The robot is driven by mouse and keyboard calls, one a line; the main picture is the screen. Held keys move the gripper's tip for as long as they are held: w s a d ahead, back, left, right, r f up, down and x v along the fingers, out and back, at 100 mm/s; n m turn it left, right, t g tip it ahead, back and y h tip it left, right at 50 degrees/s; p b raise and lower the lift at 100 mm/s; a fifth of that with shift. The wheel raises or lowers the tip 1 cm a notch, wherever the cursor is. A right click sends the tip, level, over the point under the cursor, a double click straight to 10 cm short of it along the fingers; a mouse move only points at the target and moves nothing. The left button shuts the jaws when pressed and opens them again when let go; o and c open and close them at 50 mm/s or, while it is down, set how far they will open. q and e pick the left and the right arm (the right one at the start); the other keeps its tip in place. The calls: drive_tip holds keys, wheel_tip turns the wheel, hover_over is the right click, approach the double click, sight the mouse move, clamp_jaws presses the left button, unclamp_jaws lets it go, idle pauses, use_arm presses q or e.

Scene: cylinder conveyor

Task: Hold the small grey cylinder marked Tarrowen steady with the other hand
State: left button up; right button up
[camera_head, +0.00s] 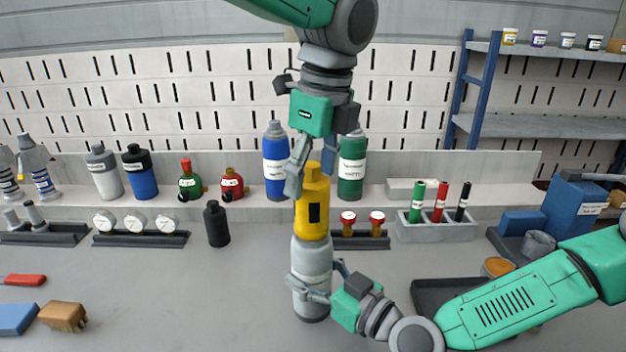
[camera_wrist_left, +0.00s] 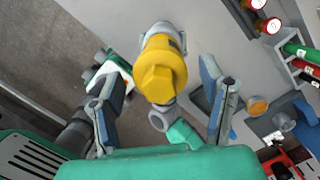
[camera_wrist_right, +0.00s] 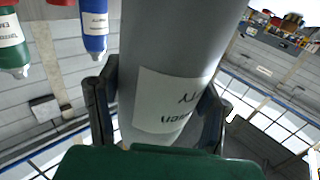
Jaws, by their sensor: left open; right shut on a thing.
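The small grey cylinder (camera_head: 312,258) stands upright on the bench, with a yellow top piece (camera_head: 312,208) on it. My right gripper (camera_head: 316,288) is shut on the cylinder's lower part, from the right. In the right wrist view the grey cylinder (camera_wrist_right: 178,50) fills the space between the fingers; its white label is upside down and only partly readable. My left gripper (camera_head: 305,168) is open above and around the yellow piece's upper end. In the left wrist view the yellow piece (camera_wrist_left: 162,68) lies between the spread fingers, with a gap on both sides.
A blue bottle (camera_head: 275,165) and a green bottle (camera_head: 352,170) stand on the ledge behind. A black bottle (camera_head: 216,224) stands to the left. A rack with small coloured cylinders (camera_head: 440,226) and a dark tray (camera_head: 430,292) are to the right.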

use_arm(q)
drive_tip(key=m, duration=0.4)
drive_tip(key=shift+m+t, duration=0.3)
drive_tip(key=shift+m, duration=0.3)
drive_tip(key=m+h, duration=0.1)
drive_tip(key=m, duration=0.2)
drive_tip(key=shift+m, duration=1.5)
drive_tip(key=m, duration=0.2)
drive_tip(key=shift+m+h, duration=0.3)
drive_tip(key=shift+h, duration=0.1)
drive_tip(key=m, duration=0.3)
